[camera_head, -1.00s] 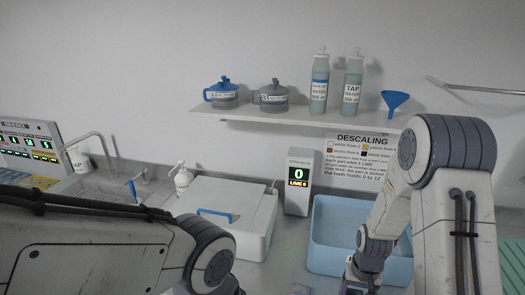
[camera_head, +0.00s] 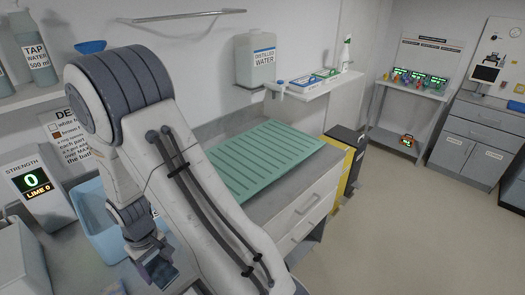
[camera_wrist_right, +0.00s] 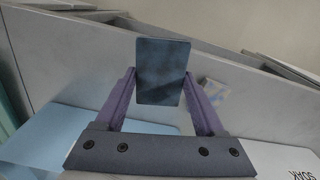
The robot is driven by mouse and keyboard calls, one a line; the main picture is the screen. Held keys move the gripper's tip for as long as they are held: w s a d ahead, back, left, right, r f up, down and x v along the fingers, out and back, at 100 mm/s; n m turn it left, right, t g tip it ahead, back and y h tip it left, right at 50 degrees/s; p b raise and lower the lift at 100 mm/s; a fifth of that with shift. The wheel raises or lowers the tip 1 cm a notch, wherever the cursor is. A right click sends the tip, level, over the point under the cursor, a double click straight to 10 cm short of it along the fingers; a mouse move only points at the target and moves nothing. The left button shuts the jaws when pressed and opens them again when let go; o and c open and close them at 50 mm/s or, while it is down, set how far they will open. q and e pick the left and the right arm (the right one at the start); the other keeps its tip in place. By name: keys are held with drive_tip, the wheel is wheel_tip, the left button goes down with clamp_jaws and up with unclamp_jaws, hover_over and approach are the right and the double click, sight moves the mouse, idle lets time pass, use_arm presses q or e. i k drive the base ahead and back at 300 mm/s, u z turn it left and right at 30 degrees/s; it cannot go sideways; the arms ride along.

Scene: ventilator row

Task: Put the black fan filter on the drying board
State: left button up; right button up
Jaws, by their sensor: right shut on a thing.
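My right gripper (camera_head: 153,262) is low in the head view, just right of the blue bath (camera_head: 98,222). In the right wrist view its two purple fingers (camera_wrist_right: 162,88) are shut on the black fan filter (camera_wrist_right: 162,70), a flat dark rectangular piece. The filter also shows, small and dark, below the gripper in the head view (camera_head: 161,273). The drying board (camera_head: 268,158), green and ribbed, lies on the counter to the right of my right arm, which hides part of its left side. No other piece shows on its visible surface. My left gripper is out of view.
A distilled water container (camera_head: 256,60) stands on the shelf behind the board. The strength meter (camera_head: 40,188) reads 0 at the left. Drawers (camera_head: 308,208) lie below the board, with yellow and black bins (camera_head: 350,160) beside them. Open floor is at the right.

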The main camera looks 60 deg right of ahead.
sight(264, 153)
drive_tip(key=z, duration=2.85)
drive_tip(key=i, duration=2.4)
drive_tip(key=u, duration=3.05)
